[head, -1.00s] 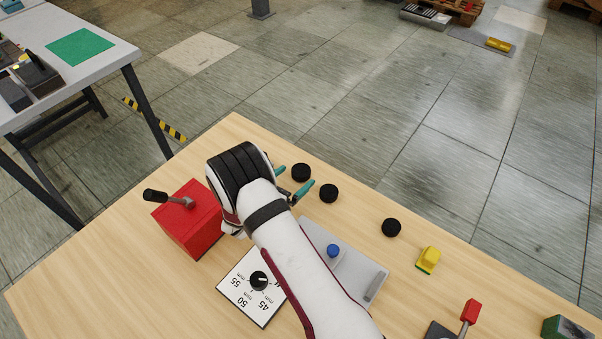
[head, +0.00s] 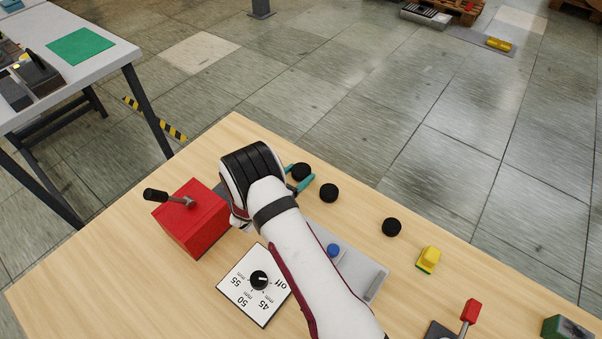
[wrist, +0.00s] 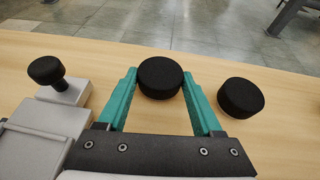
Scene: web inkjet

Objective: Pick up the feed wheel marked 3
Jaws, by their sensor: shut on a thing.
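Several black round wheels lie on the wooden table. My gripper (head: 298,175) has its teal fingers on either side of the far-left wheel (head: 301,171) and is shut on it. In the wrist view the same wheel (wrist: 160,77) sits between the fingertips, apparently still at table level. A second wheel (head: 329,193) lies just to the right of my gripper and also shows in the wrist view (wrist: 240,97). A third wheel (head: 391,227) lies farther right. No number can be read on any wheel, so I cannot tell which is marked 3.
A red box with a lever (head: 192,220) stands left of my arm. A dial plate (head: 252,287) and a grey panel with a blue button (head: 372,284) lie nearer. A yellow block (head: 428,260) is right. In the wrist view, a black knob (wrist: 46,69) stands on a grey block.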

